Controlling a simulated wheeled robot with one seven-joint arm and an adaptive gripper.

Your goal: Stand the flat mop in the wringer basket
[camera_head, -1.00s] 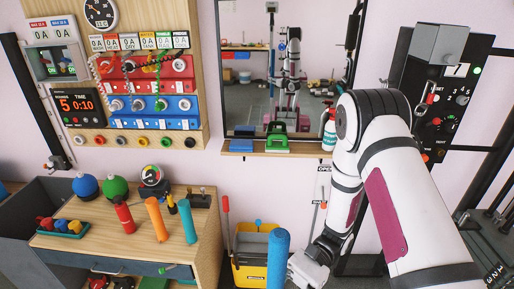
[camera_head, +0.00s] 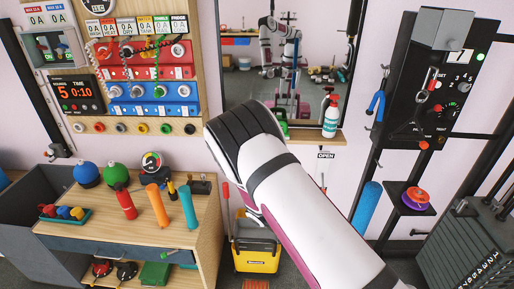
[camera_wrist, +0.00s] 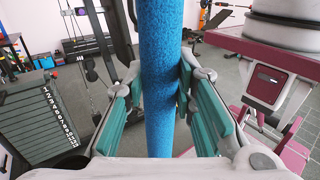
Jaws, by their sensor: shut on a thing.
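A thick blue shaft with a rough surface, which I take for the flat mop's handle (camera_wrist: 160,75), stands upright between the green-padded fingers of my gripper (camera_wrist: 160,110) in the wrist view. My gripper is shut on it. A like blue shaft (camera_head: 367,208) shows right of my arm in the head view, leaning slightly, its lower end hidden. The mop's flat head is not in sight. My gripper is hidden in the head view. The yellow bucket (camera_head: 257,258) with the grey wringer basket (camera_head: 250,232) stands on the floor, left of my arm and partly behind it.
A red-handled tool (camera_head: 226,205) stands at the bucket's left. A weight stack (camera_head: 465,250) and a small shelf with discs (camera_head: 415,200) are at the right.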

